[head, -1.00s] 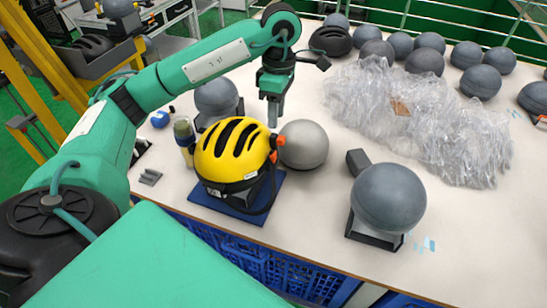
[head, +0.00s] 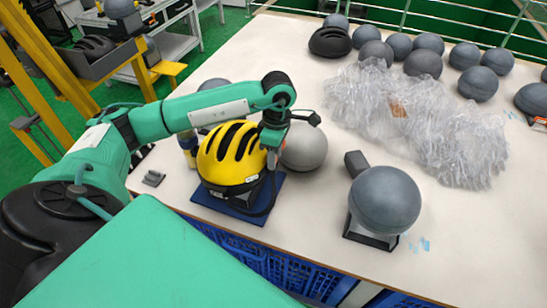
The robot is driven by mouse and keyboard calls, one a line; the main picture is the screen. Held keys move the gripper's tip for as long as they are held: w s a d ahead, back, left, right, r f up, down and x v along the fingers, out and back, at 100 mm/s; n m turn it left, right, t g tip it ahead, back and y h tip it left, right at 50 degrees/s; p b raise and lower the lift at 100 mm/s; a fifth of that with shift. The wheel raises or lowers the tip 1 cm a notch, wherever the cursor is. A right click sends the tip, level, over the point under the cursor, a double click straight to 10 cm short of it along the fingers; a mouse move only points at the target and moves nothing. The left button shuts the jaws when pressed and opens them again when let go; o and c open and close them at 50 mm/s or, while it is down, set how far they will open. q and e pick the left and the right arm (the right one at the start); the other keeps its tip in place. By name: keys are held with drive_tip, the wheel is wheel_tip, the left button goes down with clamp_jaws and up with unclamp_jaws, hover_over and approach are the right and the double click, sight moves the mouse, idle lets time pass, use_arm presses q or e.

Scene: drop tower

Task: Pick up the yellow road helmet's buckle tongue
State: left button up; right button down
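The yellow road helmet (head: 228,158) with black vents sits on a dark headform on a blue base plate (head: 232,208), near the table's front edge. A dark strap (head: 272,198) hangs at its right side. My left gripper (head: 271,163) points down close against the helmet's right side, between it and a light grey ball. I cannot tell whether its fingers are open or hold anything. The buckle tongue cannot be made out; my gripper covers the spot where orange parts showed earlier. My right gripper is not in view.
The light grey ball (head: 304,149) stands just right of my gripper. A dark grey ball on a stand (head: 385,199) is further right. Crumpled clear plastic (head: 420,125) and several grey balls fill the back. The white table (head: 480,240) is clear at front right.

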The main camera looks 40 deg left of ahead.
use_arm(q)
drive_tip(key=shift+f, duration=0.2)
drive_tip(key=c, duration=0.5)
drive_tip(key=shift+c, duration=0.2)
drive_tip(key=shift+r, duration=0.15)
